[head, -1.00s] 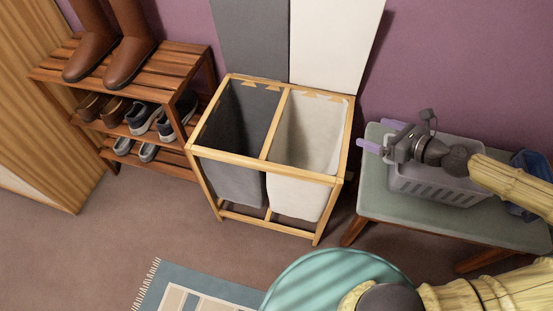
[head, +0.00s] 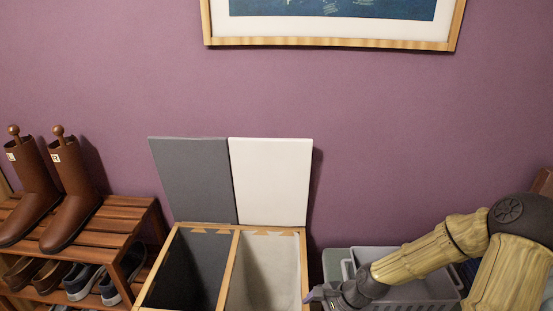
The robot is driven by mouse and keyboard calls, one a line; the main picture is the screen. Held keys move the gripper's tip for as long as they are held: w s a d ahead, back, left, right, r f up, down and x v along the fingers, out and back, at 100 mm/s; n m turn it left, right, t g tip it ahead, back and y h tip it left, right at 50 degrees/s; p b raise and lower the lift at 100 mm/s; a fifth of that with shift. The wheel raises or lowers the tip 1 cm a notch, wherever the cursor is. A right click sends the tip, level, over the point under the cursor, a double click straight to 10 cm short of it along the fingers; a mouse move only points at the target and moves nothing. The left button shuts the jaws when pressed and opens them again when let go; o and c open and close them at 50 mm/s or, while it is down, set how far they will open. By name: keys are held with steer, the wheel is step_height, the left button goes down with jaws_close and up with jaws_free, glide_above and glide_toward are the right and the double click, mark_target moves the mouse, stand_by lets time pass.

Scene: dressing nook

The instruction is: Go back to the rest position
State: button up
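My gripper (head: 318,295) is at the lower right of the head view, low in front of the grey basket and beside the right edge of the laundry hamper. One purple fingertip shows at its left end. The rest of the fingers are cut off or hidden, so I cannot tell whether it is open or shut. My arm reaches in from the right, bent at a dark joint. No held thing shows.
The wooden hamper (head: 228,268) has a dark and a light bin, with its grey lid (head: 192,180) and white lid (head: 270,180) raised against the wall. A shoe rack (head: 110,225) with brown boots (head: 75,200) stands left. A grey basket (head: 415,292) sits right. A framed picture (head: 330,43) hangs above.

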steer(key=s+d+r+n+t+h, duration=0.1)
steer(key=s+d+r+n+h, duration=0.2)
steer(key=r+n, duration=0.4)
steer(key=s+d+r+n+t+h, duration=0.1)
steer(key=s+d+r+n+h, duration=0.15)
steer(key=r+n, duration=0.4)
steer(key=w+p+v, duration=0.2)
steer(key=p+v, duration=1)
steer(key=w+a+r+p+v, duration=0.1)
steer(key=w+p+v, duration=0.1)
steer(key=p+v, duration=1)
steer(key=shift+w+a+r+h+p, duration=0.25)
steer(key=shift+w+a+h+p, duration=0.1)
steer(key=shift+a+p, duration=0.1)
steer(key=shift+n, duration=0.25)
